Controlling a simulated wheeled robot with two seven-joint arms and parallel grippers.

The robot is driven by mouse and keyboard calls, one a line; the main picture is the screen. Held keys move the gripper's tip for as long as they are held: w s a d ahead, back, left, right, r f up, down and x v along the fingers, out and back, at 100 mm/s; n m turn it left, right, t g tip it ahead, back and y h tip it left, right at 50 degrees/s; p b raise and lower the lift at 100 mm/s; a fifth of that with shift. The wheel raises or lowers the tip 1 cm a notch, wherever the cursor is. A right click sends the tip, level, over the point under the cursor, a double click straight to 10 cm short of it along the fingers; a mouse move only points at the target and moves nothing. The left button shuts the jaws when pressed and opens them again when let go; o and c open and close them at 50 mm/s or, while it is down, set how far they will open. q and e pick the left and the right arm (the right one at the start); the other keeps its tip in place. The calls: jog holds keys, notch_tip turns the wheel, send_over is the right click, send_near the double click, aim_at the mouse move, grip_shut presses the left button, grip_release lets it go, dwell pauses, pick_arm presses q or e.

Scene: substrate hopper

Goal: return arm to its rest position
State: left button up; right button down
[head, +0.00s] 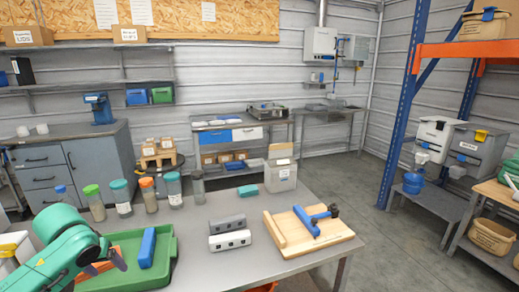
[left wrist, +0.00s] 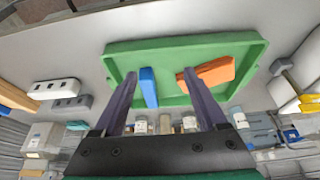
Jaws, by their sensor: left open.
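My left arm is teal and comes in from the left in the head view. My left gripper (head: 112,264) is over the near left part of the table, above a green tray (head: 172,240). In the left wrist view my left gripper (left wrist: 160,75) has its two dark fingers spread apart with nothing held between them. The green tray (left wrist: 235,39) lies beyond the fingertips. A blue block (left wrist: 149,87) and an orange block (left wrist: 210,74) are in it. The blue block (head: 147,248) shows in the head view too; the orange one is partly hidden by my gripper. My right gripper is not in view.
Several jars with coloured lids (head: 121,197) stand in a row behind the tray. The table's front middle is clear.

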pick_arm(q)
jog(key=s+d+f+m+h, duration=0.1)
jog(key=s+d+f+m, duration=0.15)
jog(key=d+f, duration=0.55)
jog(key=s+d+f+m+h, duration=0.1)
jog(key=s+d+f+m, duration=0.2)
jog(key=s+d+f, duration=0.55)
jog(key=s+a, duration=0.1)
jog(key=s, duration=0.7)
jog(key=s+a+f+g, duration=0.1)
jog(key=s+f, duration=0.2)
jog(key=f, duration=1.1)
jog(key=s+f+g, duration=0.1)
jog(key=s+f, duration=0.2)
jog(key=f, duration=1.1)
jog(key=s+a+f+g, duration=0.1)
jog(key=s+a+f, duration=0.1)
jog(key=s+f, duration=0.7)
jog(key=s, duration=0.4)
jog(key=shift+s+a+y, duration=0.15)
jog(key=shift+a+y, duration=0.05)
jog(key=shift+y, duration=0.2)
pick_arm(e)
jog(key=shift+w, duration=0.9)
